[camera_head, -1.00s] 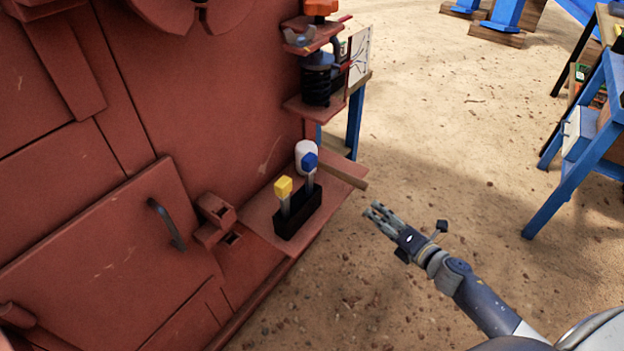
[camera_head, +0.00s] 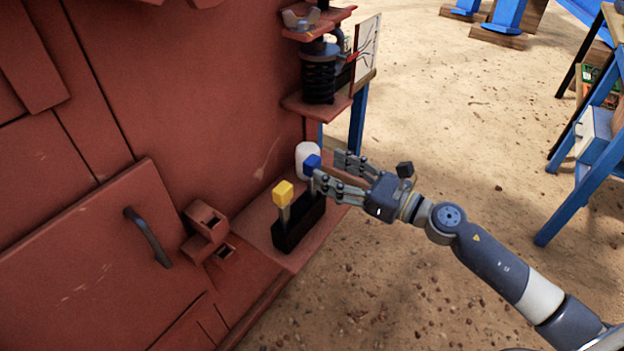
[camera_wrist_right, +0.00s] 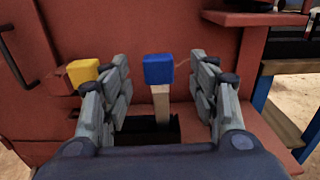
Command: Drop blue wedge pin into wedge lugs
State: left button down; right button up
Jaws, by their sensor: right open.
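The blue wedge pin (camera_head: 312,165) stands upright in a black holder (camera_head: 291,237) on a red shelf. In the right wrist view its blue head (camera_wrist_right: 158,69) and pale shank sit between the open fingers, with space on both sides. My right gripper (camera_head: 333,172) is open at the pin, coming from the right; in the right wrist view its fingers (camera_wrist_right: 160,85) flank the pin. The wedge lugs (camera_head: 207,232) are red square sockets on the machine wall, left of the holder. My left gripper is not in view.
A yellow-headed pin (camera_head: 283,193) stands in the same holder, left of the blue one. A white rounded object (camera_head: 306,158) is behind the blue pin. A black spring (camera_head: 318,78) stands on a higher shelf. A door handle (camera_head: 148,238) sticks out at left.

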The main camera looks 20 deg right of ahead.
aim_at(317, 165)
jog(key=shift+x, duration=0.85)
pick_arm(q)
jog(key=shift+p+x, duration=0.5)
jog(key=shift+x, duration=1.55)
pick_arm(e)
jog(key=shift+x, duration=2.1)
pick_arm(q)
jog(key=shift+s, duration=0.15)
pick_arm(e)
jog(key=shift+s+a+f, duration=0.1)
jog(key=shift+f, duration=0.05)
grip_shut()
